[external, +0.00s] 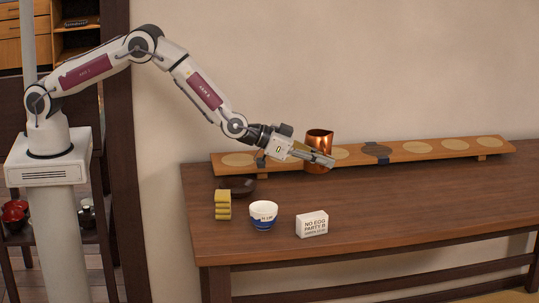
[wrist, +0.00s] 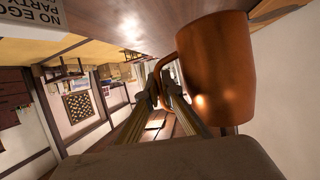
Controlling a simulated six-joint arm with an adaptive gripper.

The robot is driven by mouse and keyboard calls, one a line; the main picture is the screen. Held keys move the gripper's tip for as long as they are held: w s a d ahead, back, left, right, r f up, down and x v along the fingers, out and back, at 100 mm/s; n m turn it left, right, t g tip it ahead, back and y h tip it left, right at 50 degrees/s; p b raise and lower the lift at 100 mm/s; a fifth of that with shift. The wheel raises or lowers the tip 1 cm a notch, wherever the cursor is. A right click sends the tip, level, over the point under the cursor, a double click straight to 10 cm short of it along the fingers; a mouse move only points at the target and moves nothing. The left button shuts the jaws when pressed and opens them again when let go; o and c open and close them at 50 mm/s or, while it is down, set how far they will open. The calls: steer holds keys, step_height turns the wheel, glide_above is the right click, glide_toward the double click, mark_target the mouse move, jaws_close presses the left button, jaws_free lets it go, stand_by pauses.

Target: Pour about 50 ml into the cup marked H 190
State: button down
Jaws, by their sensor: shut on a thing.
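A copper pitcher (external: 318,140) is held upright, or nearly so, above the back of the table. My gripper (external: 322,158) is shut on it; in the wrist view my gripper's fingers (wrist: 163,88) close on the handle of the copper pitcher (wrist: 215,70). What is inside the pitcher is hidden. A white cup with a blue lower band (external: 264,213) stands upright near the table's front left, below and left of the pitcher. Its small dark marking is too blurred to read surely. The cup's inside shows pale, and its contents cannot be told.
A long wooden board with round mats (external: 420,151) runs along the back. The table's right side is clear.

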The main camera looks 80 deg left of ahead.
steer(key=shift+w+a, duration=0.1)
steer(key=shift+a, duration=0.4)
steer(key=a+f, duration=0.1)
steer(key=a, duration=0.1)
steer(key=w+a+f, duration=0.1)
steer(key=a, duration=0.1)
steer(key=w+a+f, duration=0.1)
steer(key=shift+w+a, duration=0.2)
steer(key=shift+a, duration=0.2)
steer(key=shift+w+a+r+m+h, duration=0.25)
steer(key=shift+w+r+m+h, duration=0.15)
steer(key=shift+w, duration=0.35)
steer(key=shift+w+a+r+m+h, duration=0.25)
steer(key=shift+w+r+h, duration=0.1)
steer(key=shift+w+r, duration=0.3)
steer(key=shift+w+a+r+m+h, duration=0.25)
steer(key=shift+w+r+h, duration=0.1)
steer(key=shift+w, duration=0.5)
steer(key=shift+w+d+r+m+g+h, duration=0.15)
steer(key=shift+w+r+m+g+h, duration=0.15)
steer(key=shift+r, duration=0.1)
steer(key=shift+w+d+r+m+h, duration=0.1)
steer(key=shift+d+r+m+h, duration=0.2)
steer(key=shift+d+r+h, duration=0.15)
